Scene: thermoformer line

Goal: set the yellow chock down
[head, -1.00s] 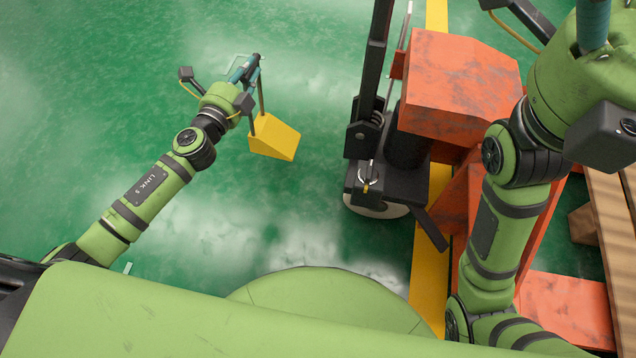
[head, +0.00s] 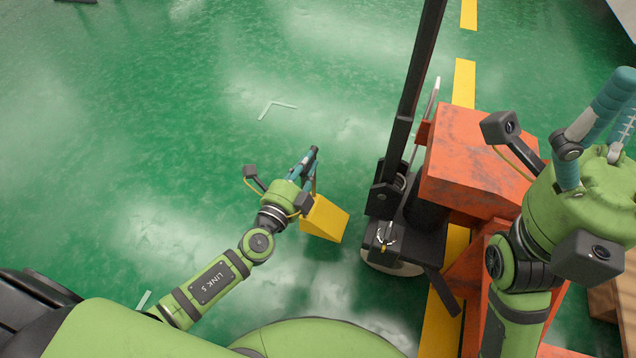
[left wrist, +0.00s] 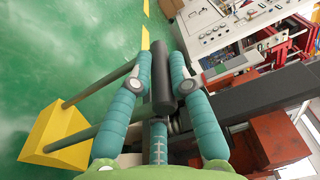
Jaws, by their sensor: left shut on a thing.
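The yellow chock (head: 325,220) is a wedge block on thin rods, left of the orange truck in the head view. In the left wrist view the chock (left wrist: 52,135) hangs out to the left, its rods running to a dark round grip bar (left wrist: 161,78). My left gripper (head: 308,163) is shut on that bar, and the wrist view shows its teal fingers (left wrist: 155,85) on either side. Whether the chock touches the floor is unclear. My right gripper (head: 600,125) is at the right edge, partly cut off, its opening unclear.
The orange truck (head: 475,160) with a black mast (head: 415,90) and a wheel (head: 388,264) stands just right of the chock. A yellow floor line (head: 464,82) runs beside it. The green floor to the left is clear, with a white corner mark (head: 277,106).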

